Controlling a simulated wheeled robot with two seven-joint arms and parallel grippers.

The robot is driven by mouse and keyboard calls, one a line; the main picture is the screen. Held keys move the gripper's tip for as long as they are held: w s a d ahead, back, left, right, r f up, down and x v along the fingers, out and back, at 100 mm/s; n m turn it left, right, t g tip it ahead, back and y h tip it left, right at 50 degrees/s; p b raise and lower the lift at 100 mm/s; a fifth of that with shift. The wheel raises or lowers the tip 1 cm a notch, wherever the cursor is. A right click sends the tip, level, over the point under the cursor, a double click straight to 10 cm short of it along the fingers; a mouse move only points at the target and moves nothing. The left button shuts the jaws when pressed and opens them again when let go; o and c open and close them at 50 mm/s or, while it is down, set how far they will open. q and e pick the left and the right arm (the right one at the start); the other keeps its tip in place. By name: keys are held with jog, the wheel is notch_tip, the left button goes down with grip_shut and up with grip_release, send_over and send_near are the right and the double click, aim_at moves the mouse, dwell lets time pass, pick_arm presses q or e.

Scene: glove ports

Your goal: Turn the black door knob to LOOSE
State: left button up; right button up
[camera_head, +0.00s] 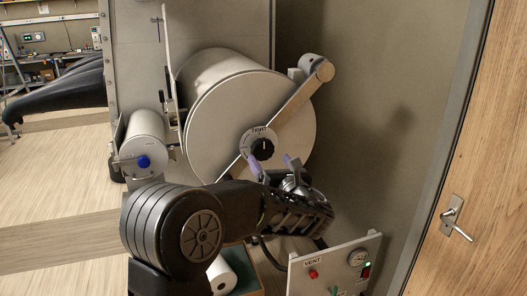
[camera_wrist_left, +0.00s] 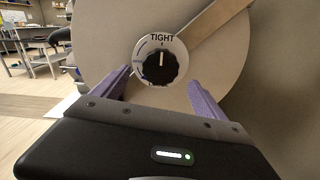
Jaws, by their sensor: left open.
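The black door knob (camera_head: 262,149) sits on a round white dial at the middle of the large round grey door (camera_head: 212,126). In the left wrist view the knob (camera_wrist_left: 160,66) is seen face on, its white mark pointing up to the word TIGHT. The LOOSE label cannot be read. My left gripper (camera_head: 272,164) is open and empty, its purple fingers in front of and just below the knob, apart from it. In the left wrist view the fingertips (camera_wrist_left: 160,82) stand to either side below the dial. My right gripper does not show.
A bar (camera_head: 303,99) crosses the door diagonally. A small cylinder (camera_head: 146,136) with a blue knob is at the left. A panel (camera_head: 335,268) marked VENT with a gauge stands lower right. A wooden door (camera_head: 484,150) is at the far right.

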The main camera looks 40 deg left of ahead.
aim_at(264, 152)
pick_arm(q)
jog(key=p+x, duration=0.2)
jog(key=x, duration=0.4)
jog(key=shift+w+a, duration=0.3)
jog(key=shift+a, duration=0.1)
jog(key=shift+c, duration=0.3)
